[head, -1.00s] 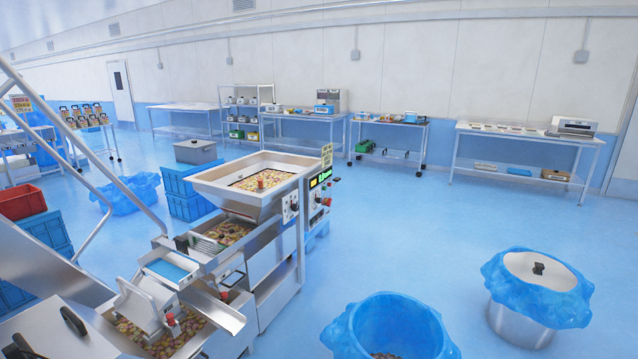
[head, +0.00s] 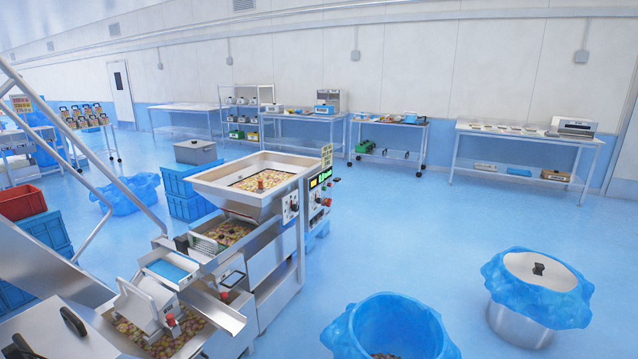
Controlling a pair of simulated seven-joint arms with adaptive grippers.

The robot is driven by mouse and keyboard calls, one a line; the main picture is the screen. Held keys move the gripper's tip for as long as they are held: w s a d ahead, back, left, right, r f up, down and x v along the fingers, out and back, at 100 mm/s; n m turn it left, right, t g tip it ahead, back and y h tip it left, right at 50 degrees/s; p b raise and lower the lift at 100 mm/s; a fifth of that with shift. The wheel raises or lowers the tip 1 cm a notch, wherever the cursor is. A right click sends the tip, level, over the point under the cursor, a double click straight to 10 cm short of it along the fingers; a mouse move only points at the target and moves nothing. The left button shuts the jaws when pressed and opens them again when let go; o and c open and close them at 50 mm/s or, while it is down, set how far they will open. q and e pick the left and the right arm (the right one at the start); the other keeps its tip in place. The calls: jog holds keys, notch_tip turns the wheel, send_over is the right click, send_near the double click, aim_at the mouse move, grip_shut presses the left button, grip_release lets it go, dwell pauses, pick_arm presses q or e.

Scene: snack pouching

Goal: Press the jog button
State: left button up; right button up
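The snack-filling machine (head: 272,236) stands left of centre in the head view, with a steel hopper (head: 210,182) full of snack pieces on top. Its control panel (head: 319,196) is on the right side, with a green-lit display (head: 320,178), knobs and small buttons, one of them red. The jog button cannot be told apart from the other controls at this size. Neither of my grippers shows in the head view.
A bin lined in blue plastic (head: 341,333) stands at the bottom centre, and a lidded steel pot in blue plastic (head: 502,310) at the right. Blue crates (head: 181,181) stand left of the machine. Open blue floor (head: 420,235) lies to its right. Tables line the back wall.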

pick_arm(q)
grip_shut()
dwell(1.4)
